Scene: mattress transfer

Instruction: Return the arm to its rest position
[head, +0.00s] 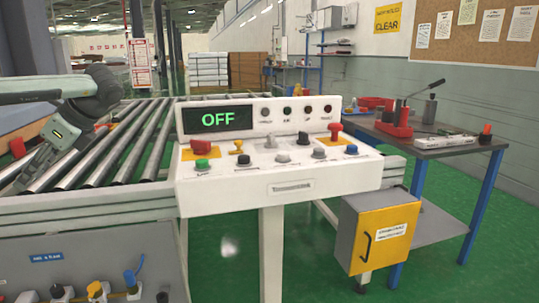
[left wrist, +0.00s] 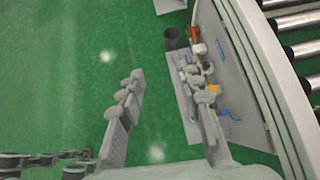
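My left arm comes in from the left in the head view. Its left gripper (head: 35,168) hangs tilted down over the left part of the roller conveyor (head: 105,165). In the left wrist view the two fingers of the left gripper (left wrist: 160,75) are apart, with only green floor and part of a panel behind them, so it is open and empty. My right gripper is in neither view.
A white control console (head: 275,185) with a display reading OFF stands at the conveyor's right end. A lower panel with knobs (head: 85,270) is at bottom left. A dark workbench (head: 440,145) and a yellow box (head: 378,240) are at right. Green floor lies between.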

